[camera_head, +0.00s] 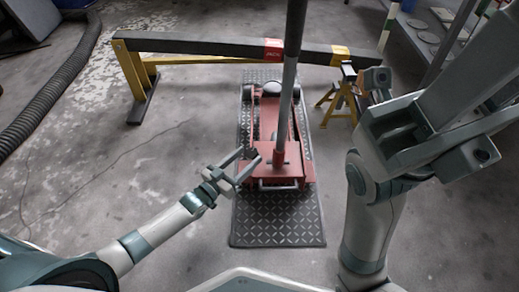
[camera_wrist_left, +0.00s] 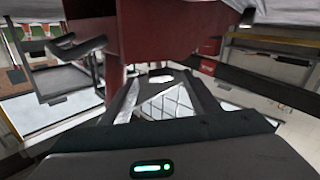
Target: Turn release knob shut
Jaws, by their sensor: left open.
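A red floor jack (camera_head: 278,178) stands on a diamond-plate mat, its grey handle (camera_head: 289,85) rising upright from a red socket. A small dark part, perhaps the release knob (camera_head: 251,153), shows at the jack's left side. My left gripper (camera_head: 250,156) is open, with its fingertips around or just beside that part; I cannot tell whether they touch it. In the left wrist view, the jack's red body (camera_wrist_left: 155,35) fills the top, close beyond my open fingers (camera_wrist_left: 165,95). The knob is not clear there. My right arm is raised at the right; its finger state is unclear.
A dark beam (camera_head: 200,47) on yellow stands crosses behind the jack. A ribbed black hose (camera_head: 50,95) lies at the far left. The diamond-plate mat (camera_head: 278,225) is bare in front of the jack, and the floor to its left is clear.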

